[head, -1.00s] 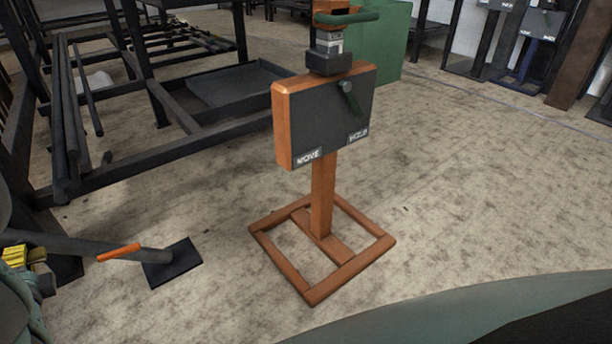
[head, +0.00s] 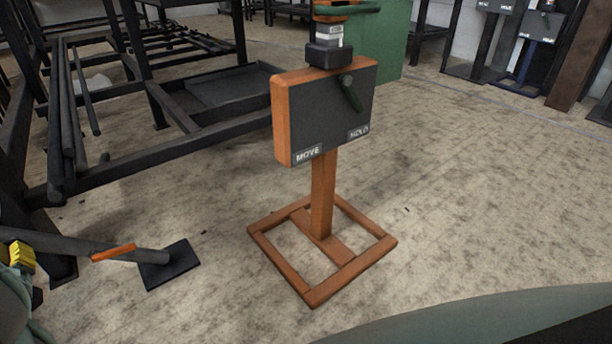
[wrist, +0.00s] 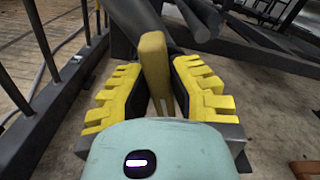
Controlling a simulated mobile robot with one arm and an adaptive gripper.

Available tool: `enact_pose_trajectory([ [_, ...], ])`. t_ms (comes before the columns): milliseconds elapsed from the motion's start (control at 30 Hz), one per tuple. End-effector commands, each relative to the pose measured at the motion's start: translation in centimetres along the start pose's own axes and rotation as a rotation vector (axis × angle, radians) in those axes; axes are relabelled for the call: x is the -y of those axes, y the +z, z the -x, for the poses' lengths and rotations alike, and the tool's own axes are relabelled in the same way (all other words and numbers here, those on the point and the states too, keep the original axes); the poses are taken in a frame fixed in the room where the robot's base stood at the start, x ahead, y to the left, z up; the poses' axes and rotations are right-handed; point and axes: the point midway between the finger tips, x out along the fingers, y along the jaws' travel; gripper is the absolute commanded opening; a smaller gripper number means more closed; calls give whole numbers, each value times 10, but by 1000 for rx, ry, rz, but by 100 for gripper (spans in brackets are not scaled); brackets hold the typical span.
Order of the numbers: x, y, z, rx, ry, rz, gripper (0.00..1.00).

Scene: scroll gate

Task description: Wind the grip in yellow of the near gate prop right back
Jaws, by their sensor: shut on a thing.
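The near gate prop shows at lower left in the head view as a dark slanted tube (head: 65,243) with a black foot plate (head: 170,266) on the floor. In the wrist view, its yellow grip (wrist: 154,58) stands between the yellow-padded fingers of my gripper (wrist: 158,85). My gripper is shut on this grip. In the head view only part of my gripper (head: 20,256) shows, at the left edge by the tube. The grip itself cannot be made out there. An orange bar (head: 113,252) lies along the tube between my gripper and the foot plate.
A wooden stand (head: 322,195) carries a dark box labelled MOVE and HOLD, with a green lever (head: 350,93). Dark metal frames (head: 150,155) fill the left side, close to my gripper. A green panel (head: 375,45) stands behind.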

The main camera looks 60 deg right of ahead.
Motion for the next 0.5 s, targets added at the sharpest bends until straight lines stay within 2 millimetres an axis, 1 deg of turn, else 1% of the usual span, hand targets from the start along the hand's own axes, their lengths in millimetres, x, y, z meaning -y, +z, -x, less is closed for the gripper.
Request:
enact_pose_trajectory([
  [233,-1,-2,0,-1,3,-213,0],
  [500,0,-1,0,0,2,-372,0],
])
